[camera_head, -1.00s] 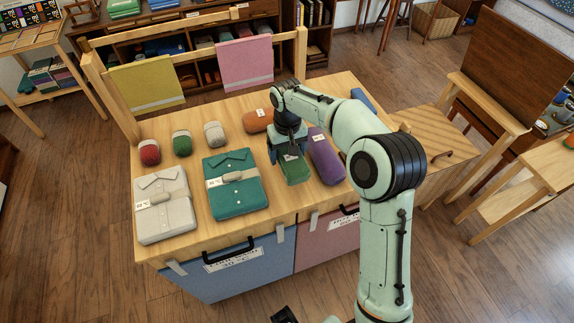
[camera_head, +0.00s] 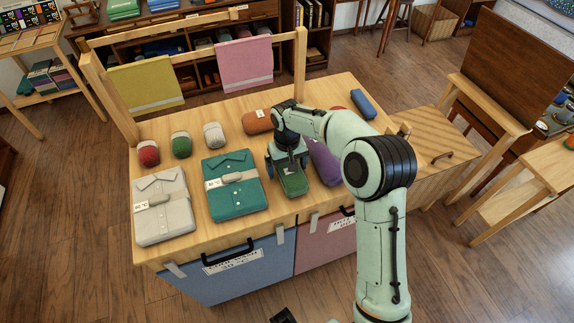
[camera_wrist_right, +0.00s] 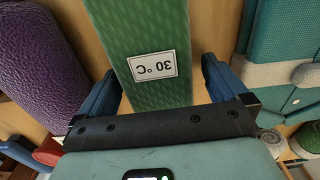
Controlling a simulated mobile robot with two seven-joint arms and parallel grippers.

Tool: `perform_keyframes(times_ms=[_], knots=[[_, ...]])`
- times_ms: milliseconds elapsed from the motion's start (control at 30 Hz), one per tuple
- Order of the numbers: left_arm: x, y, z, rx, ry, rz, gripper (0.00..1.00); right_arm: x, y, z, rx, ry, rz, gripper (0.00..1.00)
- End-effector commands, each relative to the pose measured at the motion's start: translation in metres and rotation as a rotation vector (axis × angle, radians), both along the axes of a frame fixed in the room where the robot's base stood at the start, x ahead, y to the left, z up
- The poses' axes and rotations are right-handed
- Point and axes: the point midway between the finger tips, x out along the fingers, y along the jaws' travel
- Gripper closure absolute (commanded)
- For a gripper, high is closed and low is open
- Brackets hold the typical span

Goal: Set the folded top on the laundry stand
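A grey-white folded top (camera_head: 164,222) and a teal folded top (camera_head: 232,196) lie on the left front of a wooden stand top (camera_head: 211,238). My right gripper (camera_head: 289,168) is right of the teal top, over a green bundle (camera_head: 293,184). In the right wrist view the gripper (camera_wrist_right: 160,88) is open, with one finger on each side of the green bundle (camera_wrist_right: 150,30). Gaps show between fingers and bundle. The bundle's tag reads 30 °C. The teal top also shows in the wrist view (camera_wrist_right: 284,40). My left gripper is not seen.
A purple bundle (camera_head: 322,162) lies close right of the gripper. Red (camera_head: 149,153), green, grey and orange bundles (camera_head: 256,121) lie behind. A rear rail carries yellow (camera_head: 146,84) and pink towels (camera_head: 245,62). Blue (camera_head: 232,272) and pink bins (camera_head: 325,240) are below.

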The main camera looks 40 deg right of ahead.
Motion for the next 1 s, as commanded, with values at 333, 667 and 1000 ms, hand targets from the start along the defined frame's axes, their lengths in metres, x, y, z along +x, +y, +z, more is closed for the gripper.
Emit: perform_keyframes(times_ms=[333,667,1000], knots=[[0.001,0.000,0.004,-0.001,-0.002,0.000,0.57,0.001,0.000,0.021,-0.001,-0.003,0.000,0.00],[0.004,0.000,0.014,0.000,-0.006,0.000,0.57,0.001,0.000,0.092,0.000,-0.003,0.000,0.00],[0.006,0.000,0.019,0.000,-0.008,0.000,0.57,0.000,0.000,0.124,0.000,0.000,0.001,0.00]])
